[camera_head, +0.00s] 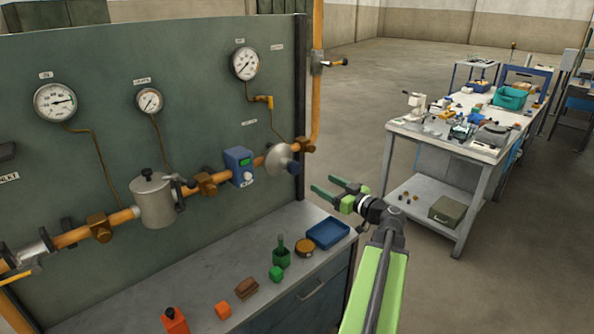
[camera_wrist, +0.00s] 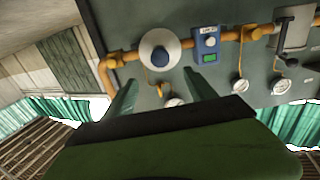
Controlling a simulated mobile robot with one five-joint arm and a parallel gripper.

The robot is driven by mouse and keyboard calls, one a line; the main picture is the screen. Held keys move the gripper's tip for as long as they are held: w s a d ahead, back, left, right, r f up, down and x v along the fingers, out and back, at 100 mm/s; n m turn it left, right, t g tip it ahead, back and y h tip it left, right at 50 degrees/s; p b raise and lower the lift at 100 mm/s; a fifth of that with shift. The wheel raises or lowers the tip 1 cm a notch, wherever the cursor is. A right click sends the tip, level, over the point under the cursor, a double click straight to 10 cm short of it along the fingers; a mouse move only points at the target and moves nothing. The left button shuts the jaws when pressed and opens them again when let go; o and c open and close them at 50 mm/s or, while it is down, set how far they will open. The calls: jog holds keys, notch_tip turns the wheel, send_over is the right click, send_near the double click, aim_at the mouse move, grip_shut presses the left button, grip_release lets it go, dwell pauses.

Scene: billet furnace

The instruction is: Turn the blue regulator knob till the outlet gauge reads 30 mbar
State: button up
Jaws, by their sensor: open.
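The blue regulator knob (camera_wrist: 160,57) sits at the centre of a round pale regulator disc (camera_wrist: 152,43) on the orange pipe. In the head view the disc (camera_head: 277,158) is seen nearly edge-on and its blue knob (camera_head: 292,165) is small. My gripper (camera_head: 322,184) is open and empty, to the right of the knob and apart from it. In the wrist view its two green fingers (camera_wrist: 162,85) stand either side of the knob's line, with the knob ahead between them. The right-hand gauge (camera_head: 245,63), seemingly the outlet gauge, has a white dial; its reading is too small to tell.
A blue box (camera_head: 239,165) with a green display sits left of the regulator. Below, the bench (camera_head: 200,273) carries a blue tray (camera_head: 328,233), a green holder (camera_head: 281,257) and coloured blocks.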

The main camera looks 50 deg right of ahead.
aim_at(297, 169)
jog(key=w, duration=0.9)
jog(key=w+d, duration=0.1)
jog(key=w, duration=0.4)
jog(key=shift+w, duration=0.3)
jog(key=shift+c, duration=0.4)
jog(key=c, duration=1.3)
jog(key=shift+m, duration=0.4)
jog(key=m, duration=0.5)
jog(key=shift+m, duration=0.3)
jog(key=m, duration=0.5)
jog(key=shift+s+f, duration=0.1)
jog(key=shift+m, duration=0.4)
